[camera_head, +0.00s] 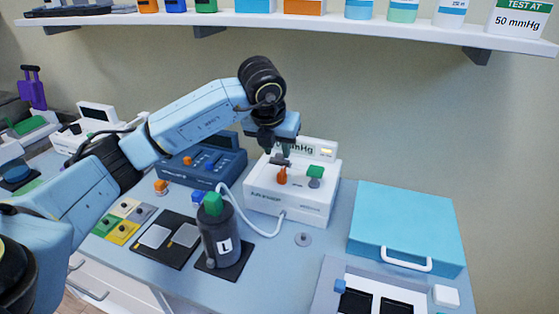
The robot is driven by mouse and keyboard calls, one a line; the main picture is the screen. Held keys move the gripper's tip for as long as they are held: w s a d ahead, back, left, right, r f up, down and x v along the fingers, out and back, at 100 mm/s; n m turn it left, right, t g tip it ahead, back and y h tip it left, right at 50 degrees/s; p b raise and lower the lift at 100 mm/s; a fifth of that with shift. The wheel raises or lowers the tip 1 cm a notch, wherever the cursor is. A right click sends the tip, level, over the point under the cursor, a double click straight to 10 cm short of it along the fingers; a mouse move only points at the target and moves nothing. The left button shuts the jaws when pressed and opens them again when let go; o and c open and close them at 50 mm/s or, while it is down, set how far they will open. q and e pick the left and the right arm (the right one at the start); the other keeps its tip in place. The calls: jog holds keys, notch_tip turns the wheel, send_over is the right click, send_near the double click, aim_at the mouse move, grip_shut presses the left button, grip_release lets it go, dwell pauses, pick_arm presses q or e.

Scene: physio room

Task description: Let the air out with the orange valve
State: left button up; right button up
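The orange valve (282,177) stands upright on the front of a white pressure unit (290,208), left of a green-topped knob (315,172). My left gripper (279,153) points down just above the orange valve, in front of the unit's display. The fingers are small and dark, and I cannot tell whether they touch the valve or how far apart they are. The display (327,153) shows "mmHg", and its number is hidden behind the gripper. A white hose (240,208) runs from the unit to a dark cuffed cylinder marked L (219,235). My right gripper is out of view.
A dark blue unit (205,170) stands left of the white one. A light blue case (407,222) with a white handle is at the right. A shelf (300,20) above holds several boxes and a "TEST AT 50 mmHg" sign (518,18). Trays stand along the front.

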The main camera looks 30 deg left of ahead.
pick_arm(q)
jog(key=v, duration=0.3)
jog(key=shift+s+r, duration=0.15)
jog(key=shift+r, duration=0.2)
